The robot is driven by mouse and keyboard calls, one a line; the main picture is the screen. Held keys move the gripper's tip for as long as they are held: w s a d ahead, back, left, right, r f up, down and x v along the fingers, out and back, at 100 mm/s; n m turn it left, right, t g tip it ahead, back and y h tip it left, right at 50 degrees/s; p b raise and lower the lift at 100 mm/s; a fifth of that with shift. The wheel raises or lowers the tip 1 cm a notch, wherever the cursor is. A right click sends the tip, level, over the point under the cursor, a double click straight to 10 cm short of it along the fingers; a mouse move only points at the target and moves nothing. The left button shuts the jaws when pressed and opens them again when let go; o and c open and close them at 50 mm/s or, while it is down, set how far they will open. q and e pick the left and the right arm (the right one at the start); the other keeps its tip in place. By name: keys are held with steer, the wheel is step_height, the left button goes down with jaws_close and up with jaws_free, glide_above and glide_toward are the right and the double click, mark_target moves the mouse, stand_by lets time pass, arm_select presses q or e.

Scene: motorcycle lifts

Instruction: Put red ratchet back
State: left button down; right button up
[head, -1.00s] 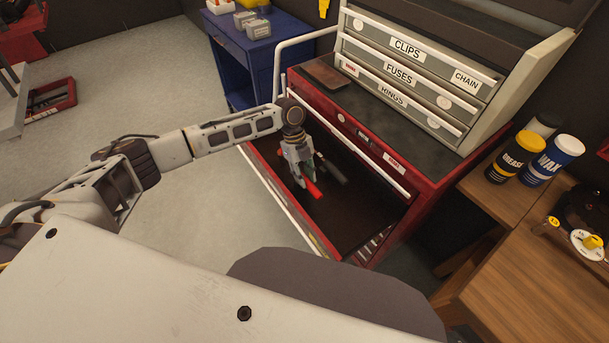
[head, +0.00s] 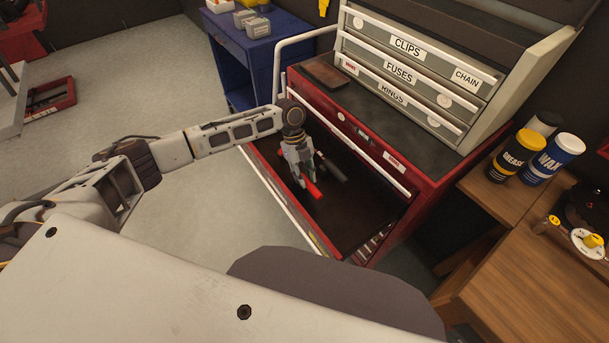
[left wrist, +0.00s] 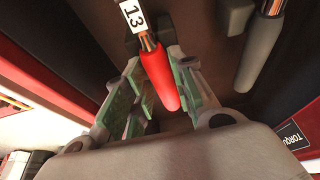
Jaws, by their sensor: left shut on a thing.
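The red ratchet (head: 313,190) has a red handle and is in the open drawer of the red tool cabinet. In the left wrist view its red handle (left wrist: 158,78) runs between the green-padded fingers, with a "13" tag at its far end. My left gripper (head: 300,178) points down into the drawer and is shut on this handle. In the left wrist view the gripper (left wrist: 150,92) is seen from behind. I cannot tell whether the ratchet touches the drawer floor. My right gripper is not in view.
A dark-handled tool (head: 332,169) lies close beside the ratchet in the drawer (head: 350,225). Several small labelled drawers (head: 405,72) stand on the red cabinet (head: 440,160). A wooden bench (head: 540,270) is at right. The drawer's near right floor is clear.

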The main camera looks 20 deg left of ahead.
arm_select(q)
steer(key=c, duration=1.1)
jaws_free()
steer(key=shift+f, duration=0.1)
steer(key=v, duration=1.2)
